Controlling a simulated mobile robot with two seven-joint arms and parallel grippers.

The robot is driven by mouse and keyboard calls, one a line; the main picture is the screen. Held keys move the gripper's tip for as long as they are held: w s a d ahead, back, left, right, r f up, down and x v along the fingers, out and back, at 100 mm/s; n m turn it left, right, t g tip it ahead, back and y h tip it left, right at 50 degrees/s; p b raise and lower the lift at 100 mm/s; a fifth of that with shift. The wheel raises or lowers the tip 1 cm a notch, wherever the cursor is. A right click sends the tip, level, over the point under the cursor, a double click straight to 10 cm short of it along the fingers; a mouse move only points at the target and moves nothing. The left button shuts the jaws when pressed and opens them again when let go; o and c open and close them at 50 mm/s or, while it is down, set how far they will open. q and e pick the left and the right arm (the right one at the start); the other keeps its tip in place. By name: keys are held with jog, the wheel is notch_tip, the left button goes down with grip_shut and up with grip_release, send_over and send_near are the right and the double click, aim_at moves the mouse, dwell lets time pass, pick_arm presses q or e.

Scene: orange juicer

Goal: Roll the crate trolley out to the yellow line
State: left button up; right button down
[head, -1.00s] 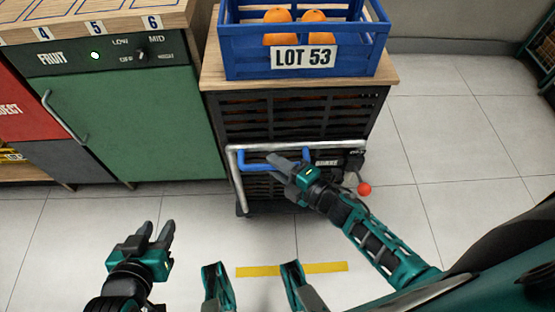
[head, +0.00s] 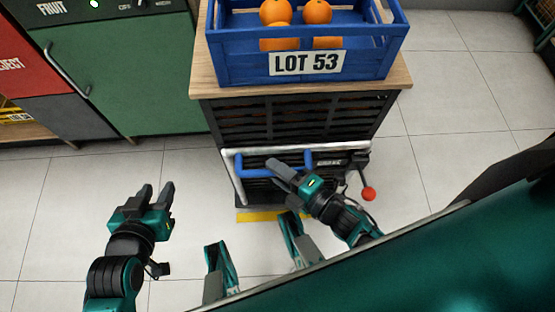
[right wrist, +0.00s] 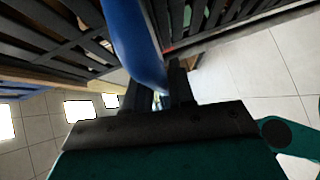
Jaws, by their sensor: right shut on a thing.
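The crate trolley (head: 290,122) is a dark slatted cart with a wooden top, a silver frame and a blue handle (head: 262,165) at its front. The yellow line (head: 258,215) lies on the floor at the trolley's lower front edge; part of it is hidden by the trolley and my body. My right gripper (head: 276,168) is shut on the blue handle, which also runs between the fingers in the right wrist view (right wrist: 135,45). My left gripper (head: 155,192) is open and empty, left of the trolley above the floor.
A blue crate (head: 240,70) labelled LOT 53 holds several oranges on the trolley's top. A lever with a red ball (head: 369,194) sticks out at the trolley's right front. A green fruit cabinet (head: 125,75) stands at the left.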

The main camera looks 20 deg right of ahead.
pick_arm(q)
jog(key=shift+w+r, duration=0.1)
pick_arm(e)
jog(key=shift+s+a, duration=0.25)
jog(key=shift+s, duration=0.05)
jog(key=c, duration=1.1)
grip_release()
pick_arm(q)
jog(key=shift+a, duration=0.1)
pick_arm(e)
jog(key=shift+d, duration=0.1)
jog(key=shift+d, duration=0.15)
